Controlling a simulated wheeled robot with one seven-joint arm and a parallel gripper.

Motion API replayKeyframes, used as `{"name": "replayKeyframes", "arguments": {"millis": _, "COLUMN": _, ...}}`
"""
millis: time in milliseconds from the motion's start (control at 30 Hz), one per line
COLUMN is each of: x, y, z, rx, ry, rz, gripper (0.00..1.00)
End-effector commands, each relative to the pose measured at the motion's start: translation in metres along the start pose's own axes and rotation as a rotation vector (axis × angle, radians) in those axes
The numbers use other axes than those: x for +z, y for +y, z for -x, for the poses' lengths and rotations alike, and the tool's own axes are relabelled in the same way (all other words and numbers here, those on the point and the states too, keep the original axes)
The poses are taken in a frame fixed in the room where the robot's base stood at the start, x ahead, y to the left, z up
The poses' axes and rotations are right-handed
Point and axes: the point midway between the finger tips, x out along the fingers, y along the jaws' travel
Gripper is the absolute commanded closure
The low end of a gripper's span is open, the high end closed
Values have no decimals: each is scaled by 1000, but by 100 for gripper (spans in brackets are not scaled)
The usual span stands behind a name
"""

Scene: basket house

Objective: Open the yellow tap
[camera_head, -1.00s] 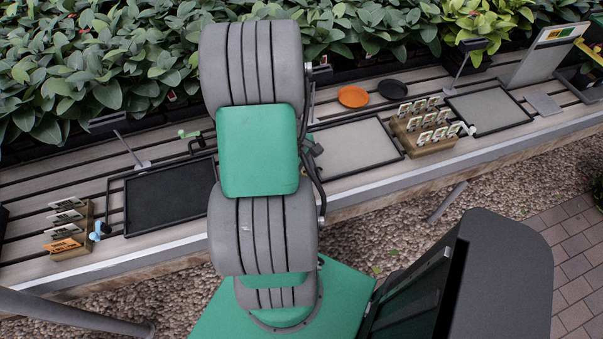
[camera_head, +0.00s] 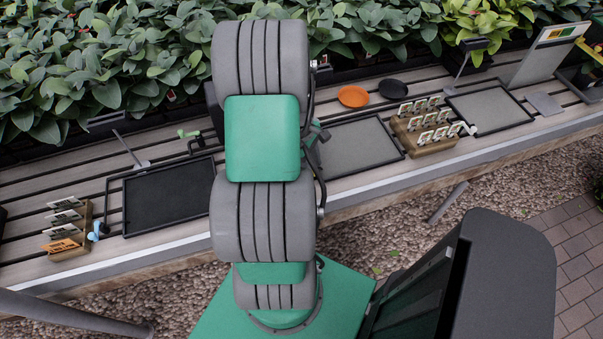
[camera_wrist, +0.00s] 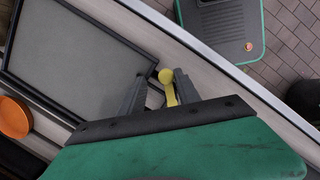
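The yellow tap (camera_wrist: 166,76) shows in the wrist view beside the corner of a grey tray (camera_wrist: 78,55). It has a round knob and a narrow yellow part running down from it. My gripper (camera_wrist: 157,84) is open, with one dark finger on each side of the tap. The right finger is close to the yellow part; I cannot tell whether it touches. A gap shows between the tap and the left finger. The lower end of the tap is hidden behind my gripper. In the head view my arm hides the yellow tap.
In the head view a black tray (camera_head: 168,196) and a green tap (camera_head: 187,133) are on the slatted bench to the left. An orange plate (camera_head: 353,96), a dark plate (camera_head: 392,89) and a wooden card holder (camera_head: 427,128) are to the right. Leafy plants line the back.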

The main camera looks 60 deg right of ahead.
Motion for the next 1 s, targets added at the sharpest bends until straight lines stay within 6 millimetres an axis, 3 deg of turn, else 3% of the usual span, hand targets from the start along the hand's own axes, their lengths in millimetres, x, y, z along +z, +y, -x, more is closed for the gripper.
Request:
{"name": "replayKeyframes", "arguments": {"millis": 633, "x": 0, "y": 33, "z": -1, "rx": 0, "ry": 0, "rz": 0, "gripper": 62}}
{"name": "replayKeyframes", "arguments": {"millis": 1000, "x": 1, "y": 26, "z": 5, "rx": 1, "ry": 0, "rz": -1, "gripper": 62}}
